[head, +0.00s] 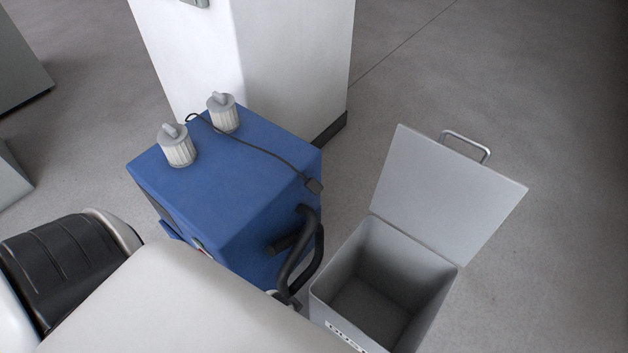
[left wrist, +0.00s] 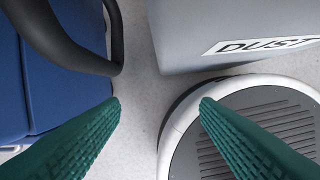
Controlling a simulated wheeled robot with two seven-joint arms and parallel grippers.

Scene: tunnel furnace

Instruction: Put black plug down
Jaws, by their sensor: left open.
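The black plug (head: 314,186) is at the end of a thin black cable (head: 255,152). It lies at the right corner of the top of the blue machine (head: 225,180), partly over the edge. My left gripper (left wrist: 160,101) shows in the left wrist view with two green ribbed fingers spread apart and nothing between them. It is above the floor between the blue machine (left wrist: 50,90) and the grey dust bin (left wrist: 200,35). In the head view my pale arm hides the front of the machine, and the left fingers cannot be made out. My right gripper is not in view.
Two pale filters (head: 177,148) (head: 223,115) stand on the machine. A bent black tube (head: 318,245) sticks out from its right side. The grey bin (head: 390,265) stands to the right with its lid (head: 445,195) open. A white column (head: 290,70) rises behind.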

